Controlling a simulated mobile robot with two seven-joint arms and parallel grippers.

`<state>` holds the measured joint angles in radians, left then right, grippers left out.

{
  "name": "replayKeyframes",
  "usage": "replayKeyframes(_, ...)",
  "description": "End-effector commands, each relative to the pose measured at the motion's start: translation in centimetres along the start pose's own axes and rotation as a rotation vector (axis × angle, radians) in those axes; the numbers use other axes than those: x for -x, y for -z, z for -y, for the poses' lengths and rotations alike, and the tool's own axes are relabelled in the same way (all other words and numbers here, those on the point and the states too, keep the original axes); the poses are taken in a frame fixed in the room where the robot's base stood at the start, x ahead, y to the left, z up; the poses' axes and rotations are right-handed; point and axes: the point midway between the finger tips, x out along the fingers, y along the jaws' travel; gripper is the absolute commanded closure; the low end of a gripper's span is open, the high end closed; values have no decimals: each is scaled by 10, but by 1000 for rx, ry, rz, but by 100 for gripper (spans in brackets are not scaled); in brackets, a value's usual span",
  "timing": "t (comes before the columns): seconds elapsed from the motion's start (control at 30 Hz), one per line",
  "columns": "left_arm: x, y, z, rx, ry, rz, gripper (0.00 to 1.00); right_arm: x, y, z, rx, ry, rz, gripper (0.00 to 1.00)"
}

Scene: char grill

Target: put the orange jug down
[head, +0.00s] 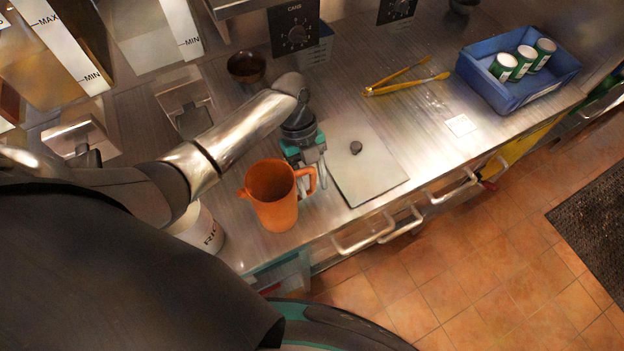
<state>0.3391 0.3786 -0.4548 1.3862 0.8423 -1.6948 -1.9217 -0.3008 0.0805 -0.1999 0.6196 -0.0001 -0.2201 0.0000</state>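The orange jug (276,205) is upright near the front edge of the steel counter, left of the white board. Its open mouth faces up, its spout points left and its handle is on the right. My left gripper (311,181) reaches down from above at the handle, with its fingers on either side of it, and appears shut on it. The jug hides part of the fingers. Whether the jug's base touches the counter or is slightly above it is hard to tell. My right gripper is not in view.
Yellow tongs (408,82), a dark bowl (246,67) and a blue crate (487,83) with green-and-white cans are farther back.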

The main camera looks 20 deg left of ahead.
Motion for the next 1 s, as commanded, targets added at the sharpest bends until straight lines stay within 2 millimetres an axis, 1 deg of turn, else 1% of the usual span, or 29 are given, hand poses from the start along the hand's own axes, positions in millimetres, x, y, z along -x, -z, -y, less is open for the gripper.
replayKeyframes(0.23, 1, 0, 0, 0, 0, 0, 51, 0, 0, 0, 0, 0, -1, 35)
replayKeyframes(0.37, 10, 1, 0, 0, 3, 2, 51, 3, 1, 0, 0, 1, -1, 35)
replayKeyframes(0.47, 27, 0, 1, 0, 4, 4, 51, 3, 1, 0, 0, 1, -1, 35)
replayKeyframes(0.7, 80, 0, 1, -1, 4, 5, 51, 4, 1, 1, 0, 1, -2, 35)
replayKeyframes(0.8, 98, 0, 0, -1, 2, 4, 51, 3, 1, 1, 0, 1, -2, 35)
replayKeyframes(0.9, 112, 1, 1, 0, 2, 2, 51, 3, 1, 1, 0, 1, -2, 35)
replayKeyframes(1.0, 120, 1, 0, 0, 2, 0, 51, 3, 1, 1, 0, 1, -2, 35)
